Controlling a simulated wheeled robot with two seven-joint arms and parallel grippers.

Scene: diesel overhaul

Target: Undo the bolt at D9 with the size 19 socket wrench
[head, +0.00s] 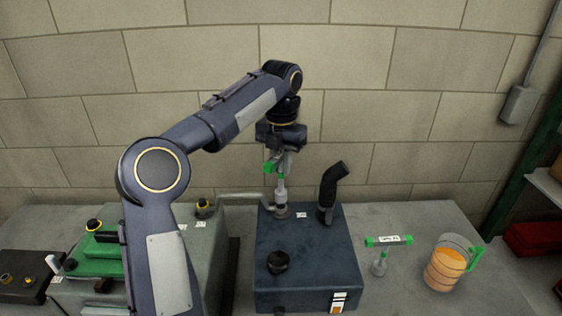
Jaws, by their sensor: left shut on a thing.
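My left gripper (281,155) hangs above the back left of a dark blue block (315,245), pointing down. It is shut on a green-handled socket wrench (281,188), which stands upright below it. The wrench's lower end is at a bolt spot (281,212) on the block's top; I cannot tell whether it is fully seated, and the bolt is hidden. A small white label (302,215) beside it is too small to read. Another green T-handled wrench (380,262) stands on the table to the right. My right gripper is not in view.
A black bent pipe (329,190) rises from the block close to the right of the wrench. A black cap (277,262) sits nearer the front. A clear jug (446,265) with orange contents stands at right. Green and grey machinery (100,255) fills the left.

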